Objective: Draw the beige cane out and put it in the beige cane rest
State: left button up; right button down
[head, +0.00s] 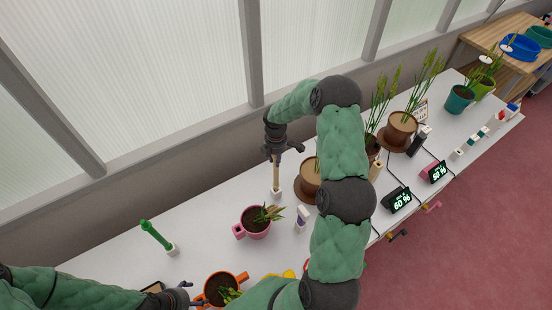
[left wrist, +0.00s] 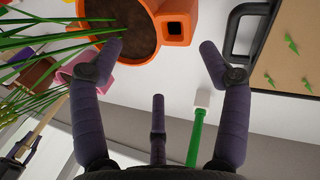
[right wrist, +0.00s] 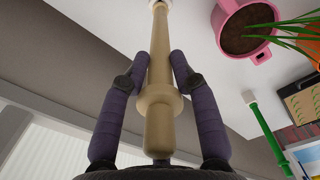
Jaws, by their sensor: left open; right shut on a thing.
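The beige cane (head: 276,176) stands roughly upright in my right gripper (head: 280,150), with its thick end toward the wrist. In the right wrist view the beige cane (right wrist: 158,85) runs between the two fingers of my right gripper (right wrist: 167,68). Its thin end meets a small white rest (head: 276,193) on the table; I cannot tell how deep it sits in it. My left gripper (left wrist: 163,45) is open and empty beside an orange pot (left wrist: 150,30); in the head view it is low at the left, partly cut off.
A green cane (head: 154,233) leans in another white rest (head: 172,250) to the left. A pink pot (head: 255,224) and a white-purple bottle (head: 302,217) stand close to the beige cane. Brown pots (head: 398,131) and displays (head: 398,200) lie further right.

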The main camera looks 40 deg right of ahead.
jog(key=shift+f+b, duration=1.2)
jog(key=shift+f, duration=0.5)
jog(key=c, duration=0.9)
grip_release()
jog(key=shift+o, duration=0.2)
notch_tip(320, 180, up, 12)
